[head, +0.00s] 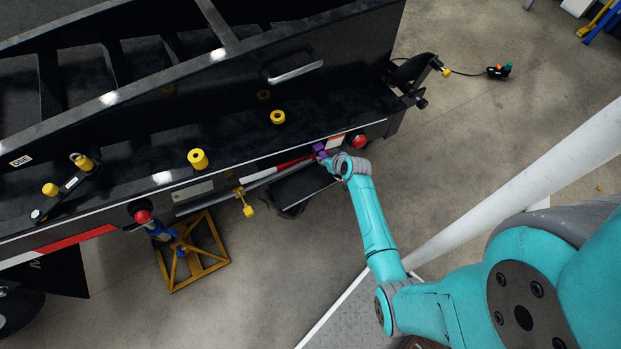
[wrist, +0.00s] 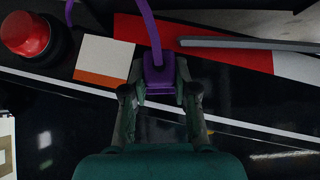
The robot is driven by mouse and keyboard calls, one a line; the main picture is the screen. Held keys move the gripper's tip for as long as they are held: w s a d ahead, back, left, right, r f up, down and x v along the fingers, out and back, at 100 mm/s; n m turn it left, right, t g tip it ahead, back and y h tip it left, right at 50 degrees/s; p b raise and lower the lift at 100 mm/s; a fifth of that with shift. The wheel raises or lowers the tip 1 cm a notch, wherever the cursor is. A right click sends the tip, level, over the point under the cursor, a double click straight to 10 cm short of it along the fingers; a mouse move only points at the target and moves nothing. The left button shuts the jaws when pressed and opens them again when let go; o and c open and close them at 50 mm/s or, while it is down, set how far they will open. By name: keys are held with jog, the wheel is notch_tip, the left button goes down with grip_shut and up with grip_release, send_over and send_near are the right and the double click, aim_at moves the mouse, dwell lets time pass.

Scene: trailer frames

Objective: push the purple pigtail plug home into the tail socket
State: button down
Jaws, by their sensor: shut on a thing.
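The purple plug (wrist: 159,76) is between the fingers of my gripper (wrist: 160,88), and a purple cable (wrist: 151,30) leads off it toward the top of the wrist view. My gripper is shut on the plug, close against the black trailer frame's side. In the head view the purple plug (head: 319,149) shows small at the end of my arm, beside the trailer's lower rail. The tail socket is not clearly seen; the plug and fingers may cover it. I cannot tell how deep the plug sits.
A red round lamp (wrist: 25,35) and a white and orange label (wrist: 103,59) are left of the plug in the wrist view. A grey bar (wrist: 245,43) runs at right over red and white tape. A yellow stand (head: 192,252) holds a blue jack. A white pole (head: 520,185) stands near my arm.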

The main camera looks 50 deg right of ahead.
jog(key=shift+w, duration=0.25)
jog(key=c, duration=0.8)
grip_release()
jog(key=v, duration=1.2)
jog(key=shift+f, duration=0.1)
